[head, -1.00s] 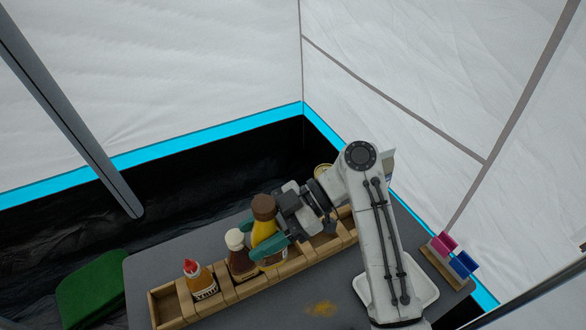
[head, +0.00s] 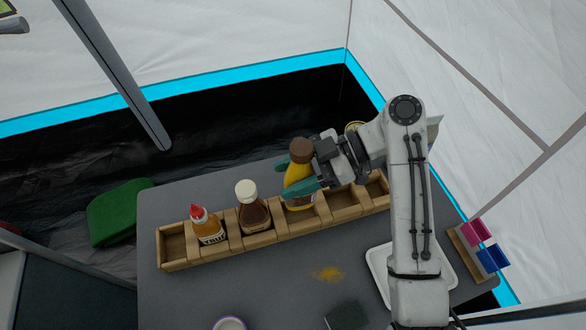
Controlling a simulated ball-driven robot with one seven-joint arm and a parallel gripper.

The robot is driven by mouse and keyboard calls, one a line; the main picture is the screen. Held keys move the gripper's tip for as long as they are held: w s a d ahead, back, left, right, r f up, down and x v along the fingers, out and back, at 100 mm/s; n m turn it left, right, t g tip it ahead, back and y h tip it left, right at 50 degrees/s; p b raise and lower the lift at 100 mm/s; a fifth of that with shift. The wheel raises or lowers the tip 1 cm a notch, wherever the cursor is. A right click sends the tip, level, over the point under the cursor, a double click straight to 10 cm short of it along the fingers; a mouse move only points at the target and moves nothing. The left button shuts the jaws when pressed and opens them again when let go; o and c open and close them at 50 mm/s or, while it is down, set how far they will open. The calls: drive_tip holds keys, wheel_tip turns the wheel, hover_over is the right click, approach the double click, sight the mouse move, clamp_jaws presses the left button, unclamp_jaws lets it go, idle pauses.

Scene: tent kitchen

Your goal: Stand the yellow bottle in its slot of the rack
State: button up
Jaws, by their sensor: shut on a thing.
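The yellow bottle (head: 297,173) has a brown cap and is upright, tilted slightly at most. My gripper (head: 299,177) is shut on it, with a teal finger on its far side and one on its near side. The bottle's lower end is at a middle slot of the wooden rack (head: 285,228); I cannot tell whether it touches the slot floor. In the rack to its left stand a brown bottle with a white cap (head: 252,209) and an orange bottle with a red tip (head: 206,226). My arm hides part of the rack's right side.
The rack's far left slot (head: 174,243) is empty. A yellow stain (head: 328,274), a dark sponge-like block (head: 347,316) and a white round item (head: 229,323) are at the front. Pink and blue clips (head: 484,245) stand at right.

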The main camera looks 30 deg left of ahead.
drive_tip(key=shift+f+b, duration=2.75)
drive_tip(key=shift+f, duration=0.85)
drive_tip(key=shift+f+b, duration=0.4)
drive_tip(key=o, duration=1.5)
drive_tip(key=b+v, duration=0.1)
drive_tip(key=v, duration=0.9)
drive_tip(key=shift+w+d, duration=0.25)
drive_tip(key=shift+r, duration=0.15)
